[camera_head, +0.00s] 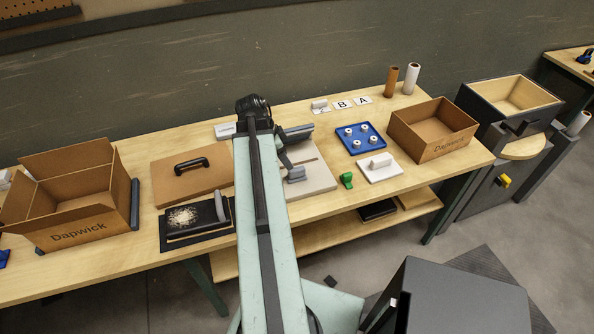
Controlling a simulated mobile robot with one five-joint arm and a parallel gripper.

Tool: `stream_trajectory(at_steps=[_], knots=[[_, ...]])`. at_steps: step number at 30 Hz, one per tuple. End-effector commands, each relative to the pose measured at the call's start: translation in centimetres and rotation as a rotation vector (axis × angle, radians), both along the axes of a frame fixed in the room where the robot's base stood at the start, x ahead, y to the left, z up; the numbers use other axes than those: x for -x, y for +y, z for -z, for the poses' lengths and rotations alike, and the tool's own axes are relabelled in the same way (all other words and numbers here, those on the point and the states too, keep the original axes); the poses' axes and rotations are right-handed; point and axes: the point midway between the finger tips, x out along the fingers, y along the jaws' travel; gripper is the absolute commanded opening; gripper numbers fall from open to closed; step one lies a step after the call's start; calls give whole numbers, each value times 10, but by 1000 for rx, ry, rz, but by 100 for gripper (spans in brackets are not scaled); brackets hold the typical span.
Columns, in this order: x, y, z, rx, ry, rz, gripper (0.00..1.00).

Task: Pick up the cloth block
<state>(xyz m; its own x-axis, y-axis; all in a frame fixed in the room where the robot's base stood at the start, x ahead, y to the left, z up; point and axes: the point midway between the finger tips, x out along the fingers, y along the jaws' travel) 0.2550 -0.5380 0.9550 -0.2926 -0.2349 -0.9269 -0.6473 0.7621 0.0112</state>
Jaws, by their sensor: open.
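I cannot tell for certain which piece is the cloth block. A small white block (380,160) on a white plate (367,173), right of centre on the bench, may be it. A grey upright block (221,206) stands at the right end of a dark tray (176,240) holding pale crumbs. My arm reaches up across the middle of the picture. The arm partly hides the area.
Open cardboard boxes stand at left (83,235) and right (447,148) on the bench (300,213). A blue tray (347,141) with several white rings, a small green piece (346,180) and a brown board with black handle (172,189) lie between. Bare wood shows along the front edge.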

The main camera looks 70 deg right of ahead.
Motion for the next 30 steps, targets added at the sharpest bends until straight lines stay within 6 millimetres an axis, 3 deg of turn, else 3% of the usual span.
stream_trajectory(at_steps=[3,7,12,17,26,30], knots=[[16,-7,0,14,-1,59,49],[16,-7,5,15,-2,61,49],[21,-12,27,15,-1,59,49],[22,-13,27,15,-1,56,49],[31,-22,73,15,-1,56,49],[34,-24,75,14,-1,55,49]])
